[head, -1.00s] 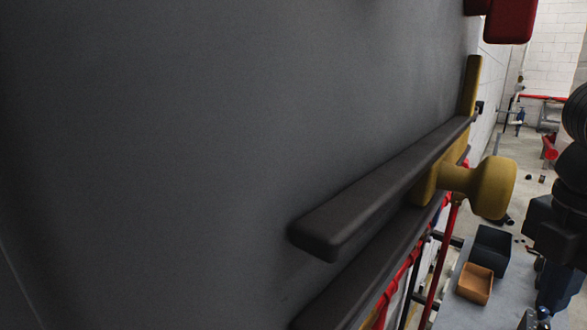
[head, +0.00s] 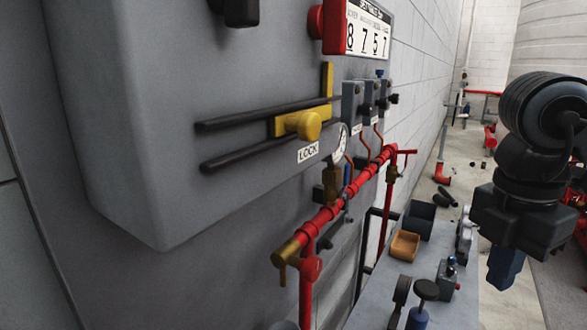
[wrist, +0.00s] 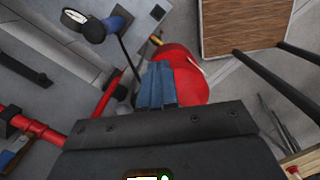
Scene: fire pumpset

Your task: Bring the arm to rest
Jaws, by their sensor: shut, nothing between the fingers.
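My arm (head: 535,150) hangs at the right of the head view, clear of the grey cabinet. My gripper (head: 505,267) points down at its lower end, with blue fingers. In the wrist view the blue fingers of my gripper (wrist: 157,85) are together with nothing between them. Beyond them is a round red object (wrist: 183,75), partly hidden by the fingers; I cannot tell whether they touch it.
The grey cabinet (head: 170,150) fills the left, with a yellow lock slide (head: 303,125) on dark rails. Red pipes (head: 330,215) run below it. A bench (head: 400,270) holds an orange bin (head: 404,246) and a dark bin (head: 418,220).

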